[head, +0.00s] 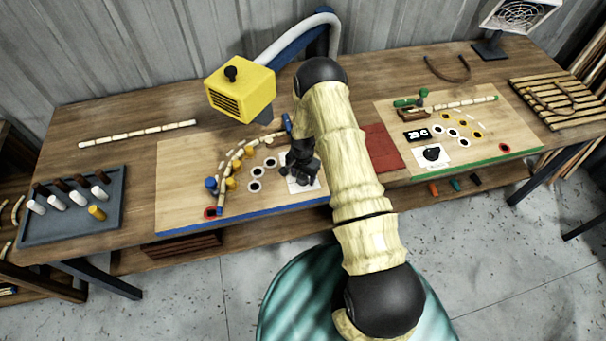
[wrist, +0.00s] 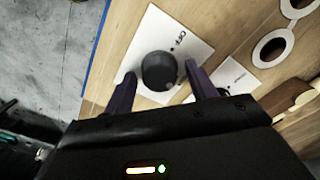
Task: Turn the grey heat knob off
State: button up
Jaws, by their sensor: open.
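The dark grey knob (wrist: 159,71) sits on a white card (wrist: 150,32) marked OFF in the wrist view. My gripper (wrist: 160,72) is open, with one dark finger on either side of the knob; I cannot tell whether they touch it. Which way the knob points is not clear. In the head view my gripper (head: 301,168) is over the same white card (head: 306,187) on the left board, and it largely hides the knob there.
The left board (head: 180,165) has a blue front edge, white rings and a bent rattan piece (head: 223,187) among pegs. A yellow heater box (head: 240,92) hangs behind my gripper. A second, black knob (head: 432,153) is on the right board. A peg tray (head: 75,220) stands far left.

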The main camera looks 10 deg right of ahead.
jog(key=c, duration=1)
